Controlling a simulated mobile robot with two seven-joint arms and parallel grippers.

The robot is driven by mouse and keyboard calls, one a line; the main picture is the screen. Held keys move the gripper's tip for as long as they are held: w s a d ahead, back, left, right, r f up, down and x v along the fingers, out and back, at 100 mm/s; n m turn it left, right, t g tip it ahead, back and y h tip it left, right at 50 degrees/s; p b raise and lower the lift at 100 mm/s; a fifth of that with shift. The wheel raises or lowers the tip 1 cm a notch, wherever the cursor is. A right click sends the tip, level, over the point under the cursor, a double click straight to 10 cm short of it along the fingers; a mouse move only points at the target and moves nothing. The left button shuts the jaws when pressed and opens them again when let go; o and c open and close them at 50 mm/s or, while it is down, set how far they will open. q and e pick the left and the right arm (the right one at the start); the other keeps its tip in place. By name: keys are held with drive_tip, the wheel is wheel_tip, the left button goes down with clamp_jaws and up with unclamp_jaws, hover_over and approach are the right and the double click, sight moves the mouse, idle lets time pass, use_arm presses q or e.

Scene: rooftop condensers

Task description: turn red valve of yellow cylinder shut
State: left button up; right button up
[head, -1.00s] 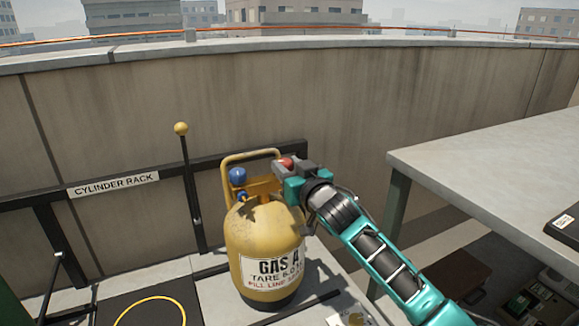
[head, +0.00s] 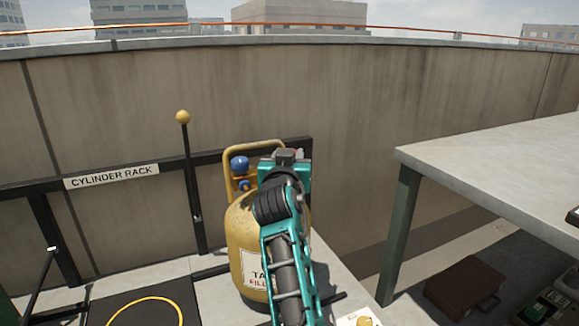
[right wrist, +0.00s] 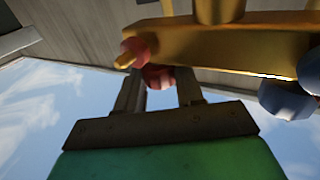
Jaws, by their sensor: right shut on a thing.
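The yellow cylinder (head: 240,235), labelled as a gas bottle, stands upright on the pale platform. Its front and label are partly covered by my right arm. The blue valve (head: 239,163) shows on the left of its top, inside the yellow handle. My right gripper (head: 290,154) is at the right side of the cylinder's top and hides most of the red valve there. In the right wrist view the red valve (right wrist: 158,77) sits between the two dark fingers, which are shut on it. The blue valve (right wrist: 290,98) is at that view's right edge. My left gripper is not in view.
The black cylinder rack (head: 150,172) runs behind the cylinder, with an upright yellow-knobbed lever (head: 190,170) to its left. A yellow ring (head: 146,312) lies on a dark mat. A grey table (head: 490,170) stands at right, with a brown case (head: 464,288) beneath.

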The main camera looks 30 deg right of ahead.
drive_tip(key=shift+r, duration=0.15)
idle(0.3)
drive_tip(key=o, duration=1.1)
drive_tip(key=shift+c, duration=0.2)
